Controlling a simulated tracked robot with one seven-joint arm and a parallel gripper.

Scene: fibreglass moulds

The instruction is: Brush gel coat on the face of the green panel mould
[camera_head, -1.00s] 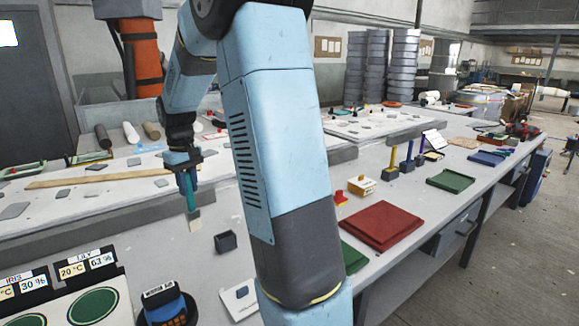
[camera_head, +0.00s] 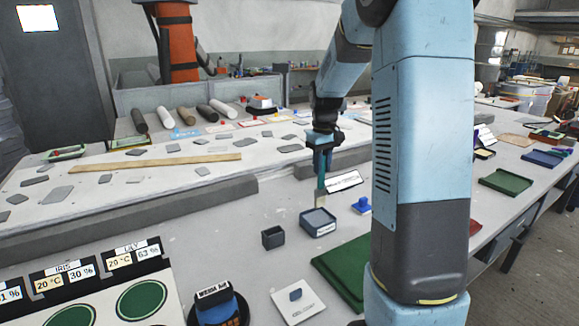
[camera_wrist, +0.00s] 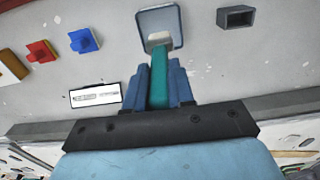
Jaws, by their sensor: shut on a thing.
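My gripper (camera_head: 322,158) is shut on a brush with a teal handle (camera_head: 321,175), held upright with its pale bristles (camera_head: 320,200) down. The bristles are at a small grey tray (camera_head: 331,232) with a label on its front; I cannot tell whether they touch its contents. The wrist view shows the teal handle (camera_wrist: 159,82) between the fingers and the bristles over the tray (camera_wrist: 144,20). The green panel mould (camera_head: 340,268) lies flat on the bench, right of and nearer than the tray, partly hidden by my arm.
A small dark open box (camera_head: 273,238) stands left of the tray. A blue knobbed piece (camera_head: 362,205) and a white label plate (camera_head: 344,181) are to the tray's right. A white card (camera_head: 298,302) lies in front. A red panel (camera_head: 474,232) is mostly hidden by my arm.

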